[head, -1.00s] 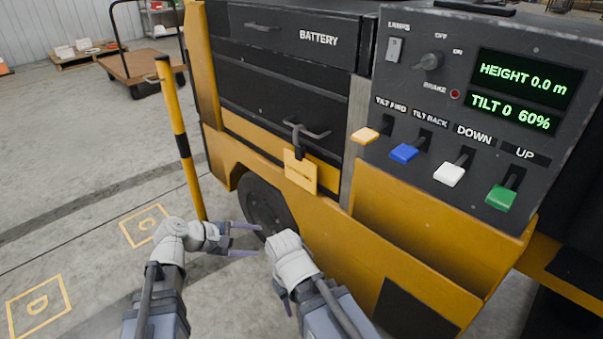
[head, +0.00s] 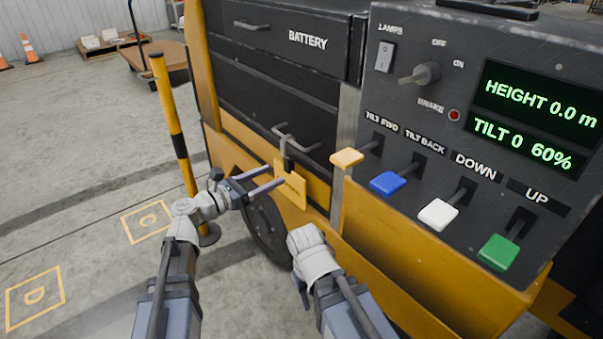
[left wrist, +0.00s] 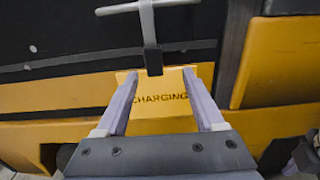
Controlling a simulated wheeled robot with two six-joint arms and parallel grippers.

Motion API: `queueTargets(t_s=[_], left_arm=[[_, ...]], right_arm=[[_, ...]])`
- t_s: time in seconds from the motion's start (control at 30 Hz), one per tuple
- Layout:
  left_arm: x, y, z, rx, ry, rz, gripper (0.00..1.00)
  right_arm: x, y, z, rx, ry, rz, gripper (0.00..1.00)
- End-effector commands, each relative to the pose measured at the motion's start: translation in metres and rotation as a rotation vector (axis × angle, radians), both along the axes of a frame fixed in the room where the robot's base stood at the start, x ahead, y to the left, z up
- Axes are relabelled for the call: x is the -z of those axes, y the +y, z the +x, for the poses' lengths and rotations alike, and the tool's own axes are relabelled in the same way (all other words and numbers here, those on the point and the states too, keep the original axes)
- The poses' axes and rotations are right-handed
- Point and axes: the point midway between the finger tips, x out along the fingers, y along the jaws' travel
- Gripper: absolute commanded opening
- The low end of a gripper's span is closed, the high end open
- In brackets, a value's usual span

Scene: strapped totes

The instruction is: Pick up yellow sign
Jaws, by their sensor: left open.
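The yellow sign (head: 291,188) hangs from a dark clip below a grey handle on the side of the yellow and black vehicle. In the left wrist view the sign (left wrist: 160,100) reads "CHARGING". My left gripper (head: 277,178) is open, with its two purple fingers pointing at the sign. In the left wrist view the fingertips (left wrist: 165,80) appear on either side of the sign; I cannot tell whether they touch it. My right arm shows at the lower middle of the head view, but its fingers are hidden.
A control panel (head: 455,105) with several coloured levers stands to the right of the sign. A yellow and black post (head: 172,120) stands left of my left gripper. A flat cart (head: 150,56) is at the back left. Open floor lies at the left.

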Motion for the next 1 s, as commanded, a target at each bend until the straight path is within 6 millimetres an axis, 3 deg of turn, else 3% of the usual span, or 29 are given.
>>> queueTargets(t_s=[0.23,0.5,0.67,1.0], left_arm=[[-0.002,0.000,0.002,-0.004,0.007,-0.015,0.70],[-0.001,-0.019,0.017,-0.003,0.007,-0.014,0.70],[-0.001,-0.021,0.019,-0.003,0.006,-0.013,0.70],[0.001,-0.050,0.050,-0.001,0.006,-0.013,0.70]], right_arm=[[0.000,0.000,0.000,0.000,0.000,0.000,0.50],[0.000,0.000,0.000,0.000,0.000,0.000,0.50],[0.001,0.000,0.000,0.000,0.000,0.000,0.50],[0.003,0.000,0.000,-0.001,0.000,0.000,0.50]])
